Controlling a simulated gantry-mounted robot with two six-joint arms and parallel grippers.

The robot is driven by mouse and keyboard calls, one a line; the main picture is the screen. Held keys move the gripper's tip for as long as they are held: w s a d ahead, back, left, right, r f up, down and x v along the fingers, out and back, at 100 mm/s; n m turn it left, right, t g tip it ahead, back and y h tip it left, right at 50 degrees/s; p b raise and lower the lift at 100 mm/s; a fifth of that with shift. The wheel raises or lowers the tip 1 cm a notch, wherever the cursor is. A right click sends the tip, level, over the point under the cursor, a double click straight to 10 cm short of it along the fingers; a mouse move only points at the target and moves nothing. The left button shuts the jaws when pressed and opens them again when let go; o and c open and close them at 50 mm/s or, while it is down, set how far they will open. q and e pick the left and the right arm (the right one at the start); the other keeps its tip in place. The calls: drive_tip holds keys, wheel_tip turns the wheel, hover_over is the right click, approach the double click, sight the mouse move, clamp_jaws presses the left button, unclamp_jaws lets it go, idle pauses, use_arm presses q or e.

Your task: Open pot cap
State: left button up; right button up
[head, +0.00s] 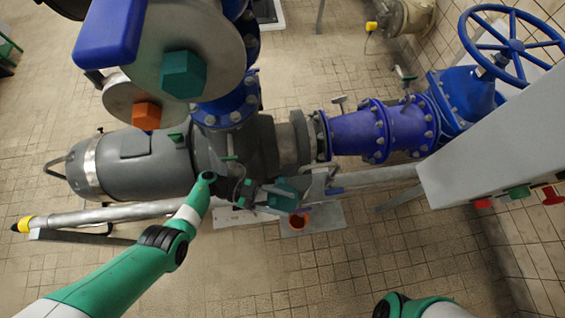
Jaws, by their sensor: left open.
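My left arm reaches in from the lower left. Its gripper (312,196) is in front of the dark grey pump housing, at the blue pipe's left end. Its jaws are open, small and partly lost against the grey parts. Large grey round discs at upper left carry a teal hexagonal knob (183,75) and an orange one (146,115). My right gripper is out of view; only part of that arm shows at the bottom.
A grey motor (130,163) and blue flanged pipe (375,130) run across the middle. A blue handwheel (512,45) stands at upper right. A grey panel (490,150) with coloured buttons juts in at right. Tiled floor (270,275) is open in front.

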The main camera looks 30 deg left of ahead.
use_arm(q)
drive_tip(key=b+v, duration=0.2)
drive_tip(key=v, duration=0.9)
drive_tip(key=shift+a, duration=0.3)
drive_tip(key=shift+s+r, duration=0.1)
